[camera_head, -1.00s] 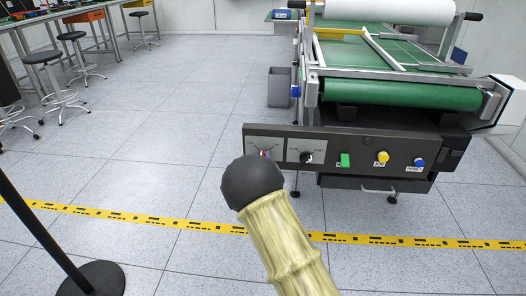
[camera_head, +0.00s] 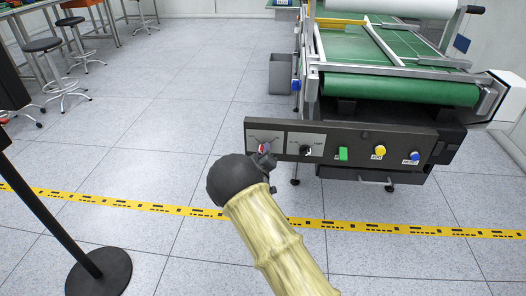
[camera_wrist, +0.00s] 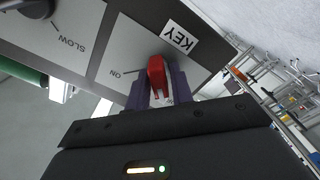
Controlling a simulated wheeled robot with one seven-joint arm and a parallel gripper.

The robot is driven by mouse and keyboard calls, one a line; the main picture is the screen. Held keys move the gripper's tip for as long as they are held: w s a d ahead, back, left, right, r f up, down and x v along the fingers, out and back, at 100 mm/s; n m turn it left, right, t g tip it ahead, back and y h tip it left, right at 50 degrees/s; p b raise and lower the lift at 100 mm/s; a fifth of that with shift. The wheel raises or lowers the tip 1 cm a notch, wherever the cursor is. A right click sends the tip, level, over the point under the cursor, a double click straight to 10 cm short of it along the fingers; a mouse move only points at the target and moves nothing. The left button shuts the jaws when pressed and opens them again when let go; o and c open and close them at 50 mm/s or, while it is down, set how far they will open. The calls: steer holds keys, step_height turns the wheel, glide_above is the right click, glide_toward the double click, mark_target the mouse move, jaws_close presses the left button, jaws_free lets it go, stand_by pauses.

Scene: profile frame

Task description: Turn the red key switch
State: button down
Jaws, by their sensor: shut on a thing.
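The red key switch (camera_wrist: 157,72) sits on a light plate of the machine's control panel. In the wrist view a KEY label is beside it and an ON mark is on its left, with the lettering upside down. My gripper (camera_wrist: 160,86) has its two dark fingers on either side of the red key and is shut on it. In the head view the red key (camera_head: 262,148) shows only as a small patch at the panel's left end, partly hidden by my gripper (camera_head: 266,157). My arm comes in from below.
The dark control panel (camera_head: 325,144) also carries a black speed knob (camera_head: 306,150), a green button (camera_head: 343,154), a yellow one (camera_head: 379,151) and a blue one (camera_head: 415,156). A green conveyor (camera_head: 400,89) is above. A black post (camera_head: 50,215) stands at left.

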steer(key=shift+s+d+f, duration=0.1)
steer(key=shift+f, duration=0.15)
steer(key=c, duration=1.4)
jaws_free()
steer(key=shift+c, duration=0.2)
steer(key=shift+r, duration=0.1)
steer(key=shift+r, duration=0.1)
steer(key=s+p, duration=0.4)
steer(key=s, duration=1.3)
steer(key=shift+s+a, duration=0.15)
steer(key=shift+a, duration=0.2)
